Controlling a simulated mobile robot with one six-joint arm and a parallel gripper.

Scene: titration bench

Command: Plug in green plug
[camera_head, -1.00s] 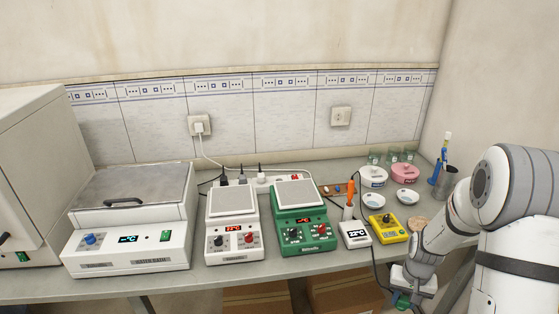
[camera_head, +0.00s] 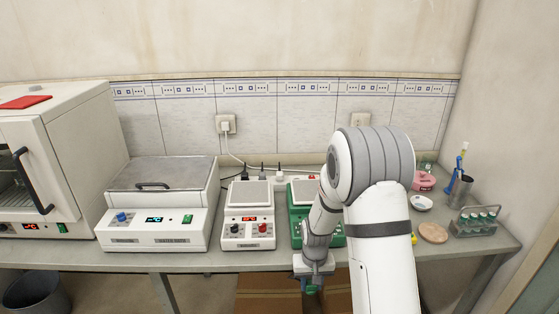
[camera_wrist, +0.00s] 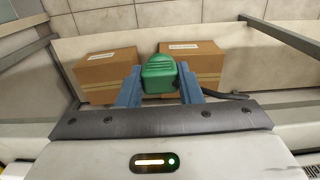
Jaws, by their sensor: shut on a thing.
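My gripper (camera_wrist: 160,91) is shut on the green plug (camera_wrist: 160,73), which sits between the blue fingers in the wrist view. In the head view the green plug (camera_head: 313,287) is a small patch below my gripper, in front of the bench edge. Its cable (camera_wrist: 226,95) runs off to the right in the wrist view. The power strip (camera_head: 285,177) lies at the back of the bench with black plugs in it; my arm hides its right part. A wall socket (camera_head: 226,125) holds a white plug. A second wall socket (camera_head: 361,119) is partly behind my arm.
A green hotplate (camera_head: 299,203) is partly hidden by my arm. A white hotplate (camera_head: 248,214) and a water bath (camera_head: 155,215) stand to its left. A vial rack (camera_head: 478,222) is at the right. Cardboard boxes (camera_wrist: 107,72) lie under the bench.

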